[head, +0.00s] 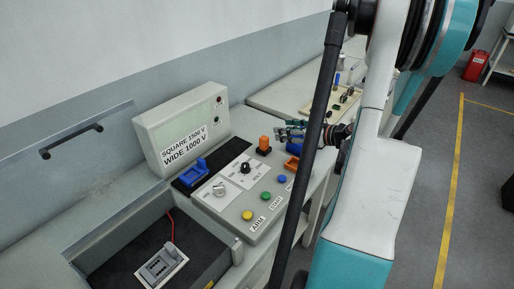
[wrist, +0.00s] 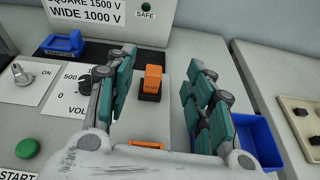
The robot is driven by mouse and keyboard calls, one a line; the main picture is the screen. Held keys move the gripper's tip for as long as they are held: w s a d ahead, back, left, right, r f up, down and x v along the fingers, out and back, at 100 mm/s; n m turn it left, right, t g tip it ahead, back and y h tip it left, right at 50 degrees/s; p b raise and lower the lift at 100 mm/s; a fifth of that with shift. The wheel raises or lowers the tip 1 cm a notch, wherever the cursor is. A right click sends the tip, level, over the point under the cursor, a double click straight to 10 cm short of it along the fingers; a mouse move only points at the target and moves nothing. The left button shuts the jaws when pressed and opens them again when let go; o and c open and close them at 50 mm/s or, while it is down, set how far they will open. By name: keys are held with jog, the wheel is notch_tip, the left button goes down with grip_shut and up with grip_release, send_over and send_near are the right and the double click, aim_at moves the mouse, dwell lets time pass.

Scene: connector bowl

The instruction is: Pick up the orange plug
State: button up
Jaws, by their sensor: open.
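The orange plug (wrist: 152,77) stands upright in a dark base on the grey control panel; it also shows in the head view (head: 264,142). My gripper (wrist: 160,85) is open and empty, with its teal-padded fingers on either side of the plug in the wrist view. I cannot tell how far above or in front of the plug the fingertips are. In the head view my gripper (head: 291,131) is just to the right of the plug, partly hidden by my arm.
A blue connector (wrist: 64,43) sits at the panel's back left. A blue bowl (wrist: 256,138) is right of the fingers. Knobs and a green button (wrist: 27,148) are at left. A sign box (head: 184,126) stands behind. An open compartment with a grey switch (head: 161,267) is at front left.

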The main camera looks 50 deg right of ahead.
aim_at(266, 139)
notch_tip(266, 139, down, 4)
jog(key=s+n+g, duration=0.1)
jog(key=s, duration=0.2)
jog(key=x, duration=0.2)
jog(key=b+x, duration=0.1)
jog(key=x, duration=0.1)
jog(key=b+x, duration=0.1)
jog(key=x, duration=0.2)
jog(key=shift+w+a+r, duration=0.2)
jog(key=shift+a+r, duration=0.05)
jog(key=shift+a, duration=0.05)
jog(key=shift+r+b+x, duration=0.2)
jog(key=shift+b+x, duration=0.95)
jog(key=shift+x, duration=1.95)
jog(key=shift+d+r, duration=0.1)
jog(key=shift+d, duration=0.1)
grip_shut()
